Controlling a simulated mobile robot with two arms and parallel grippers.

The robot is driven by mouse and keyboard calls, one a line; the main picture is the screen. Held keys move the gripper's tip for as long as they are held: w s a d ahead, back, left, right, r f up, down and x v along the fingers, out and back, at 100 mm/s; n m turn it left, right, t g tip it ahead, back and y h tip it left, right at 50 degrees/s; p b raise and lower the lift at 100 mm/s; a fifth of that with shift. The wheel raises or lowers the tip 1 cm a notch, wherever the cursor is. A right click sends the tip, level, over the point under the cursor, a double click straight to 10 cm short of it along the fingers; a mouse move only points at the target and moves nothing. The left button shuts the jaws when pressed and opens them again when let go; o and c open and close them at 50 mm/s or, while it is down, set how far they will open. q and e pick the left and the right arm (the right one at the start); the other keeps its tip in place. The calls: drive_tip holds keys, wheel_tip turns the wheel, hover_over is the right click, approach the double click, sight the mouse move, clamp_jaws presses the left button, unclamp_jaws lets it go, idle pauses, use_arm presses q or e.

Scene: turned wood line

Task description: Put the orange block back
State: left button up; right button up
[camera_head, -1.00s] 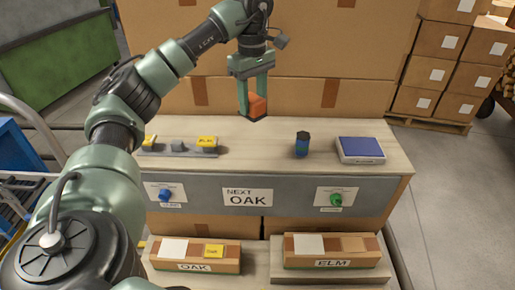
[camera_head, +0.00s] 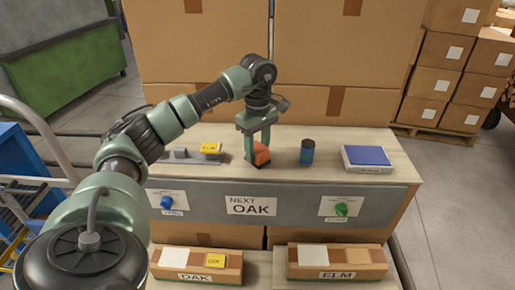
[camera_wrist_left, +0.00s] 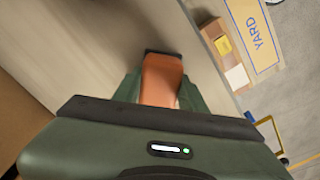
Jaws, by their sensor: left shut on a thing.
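The orange block (camera_head: 261,156) is between the fingers of my left gripper (camera_head: 258,152), which is shut on it. The block has a dark base and is at or just above the bench top, left of the dark blue jar; I cannot tell whether it touches. In the left wrist view the orange block (camera_wrist_left: 161,80) sits between the green fingers, with the bench surface behind it. A grey holder (camera_head: 180,156) with a yellow block (camera_head: 210,148) stands on the bench to the left. My right gripper is not in view.
A dark blue jar (camera_head: 307,152) and a scale with a blue top (camera_head: 367,158) stand to the right on the bench. The front panel has a sign "NEXT OAK" (camera_head: 250,205), a blue knob and a green knob. Boxes labelled OAK (camera_head: 195,277) and ELM (camera_head: 337,274) sit below.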

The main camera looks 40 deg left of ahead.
sight(258, 146)
use_arm(q)
drive_tip(key=shift+f, duration=0.1)
drive_tip(key=o, duration=1.2)
drive_tip(key=shift+r, duration=0.25)
wheel_tip(258, 146, up, 6)
drive_tip(key=shift+b, duration=0.35)
wheel_tip(258, 146, up, 6)
drive_tip(key=shift+f+p, duration=0.1)
drive_tip(key=shift+p, duration=0.85)
